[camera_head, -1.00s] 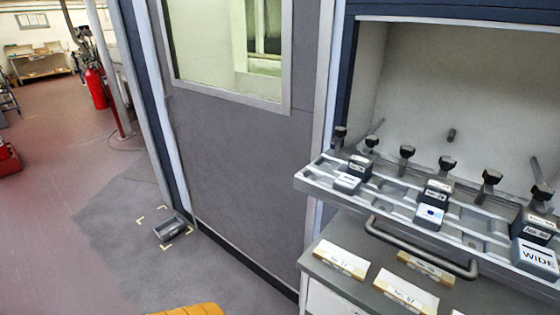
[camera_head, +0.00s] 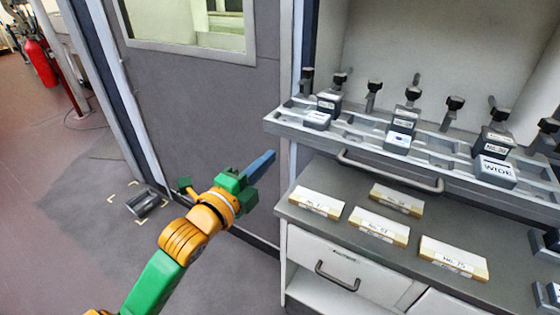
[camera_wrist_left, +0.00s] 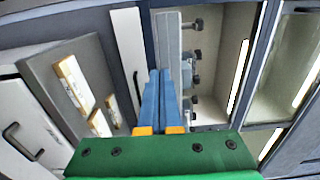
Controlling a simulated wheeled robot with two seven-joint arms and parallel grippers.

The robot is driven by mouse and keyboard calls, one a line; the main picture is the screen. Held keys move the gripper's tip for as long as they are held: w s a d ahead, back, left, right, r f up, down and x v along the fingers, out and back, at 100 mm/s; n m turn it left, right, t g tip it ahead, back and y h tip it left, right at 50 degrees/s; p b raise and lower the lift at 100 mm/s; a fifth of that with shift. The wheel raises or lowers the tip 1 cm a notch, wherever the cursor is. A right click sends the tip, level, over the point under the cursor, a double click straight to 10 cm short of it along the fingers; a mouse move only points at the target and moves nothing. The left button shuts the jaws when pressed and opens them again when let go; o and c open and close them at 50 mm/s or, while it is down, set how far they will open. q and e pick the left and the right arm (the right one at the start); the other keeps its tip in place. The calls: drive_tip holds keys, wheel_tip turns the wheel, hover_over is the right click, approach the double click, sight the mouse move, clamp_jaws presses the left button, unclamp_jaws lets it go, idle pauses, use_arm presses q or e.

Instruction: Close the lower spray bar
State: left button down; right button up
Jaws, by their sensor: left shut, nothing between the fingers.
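The grey spray bar (camera_head: 318,137) is a pull-out rack that juts from the cabinet at the right of the head view. Several black-knobbed valves and labelled blocks stand on it, and a bar handle (camera_head: 390,172) runs along its front. My left gripper (camera_head: 264,161) is shut and empty, left of the bar's left end and apart from the handle in the head view. In the left wrist view its blue fingers (camera_wrist_left: 160,88) lie together and point toward the rack, hiding part of it. The handle (camera_wrist_left: 138,86) also shows there, left of the fingers. My right gripper is out of view.
Below the bar, a grey counter (camera_head: 330,231) holds several labelled blocks, above a white drawer (camera_head: 328,260) with its own handle. A grey door panel (camera_head: 200,100) stands behind my arm. A small grey device (camera_head: 143,203) lies on the floor at left.

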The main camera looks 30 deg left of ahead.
sight(289, 139)
use_arm(q)
drive_tip(key=w+p, duration=0.1)
drive_tip(key=w, duration=0.1)
drive_tip(key=w+p, duration=0.2)
drive_tip(key=w, duration=0.1)
drive_tip(key=shift+w+r, duration=0.2)
drive_tip(key=shift+w, duration=0.1)
drive_tip(key=shift+w+f, duration=0.15)
drive_tip(key=shift+w, duration=0.25)
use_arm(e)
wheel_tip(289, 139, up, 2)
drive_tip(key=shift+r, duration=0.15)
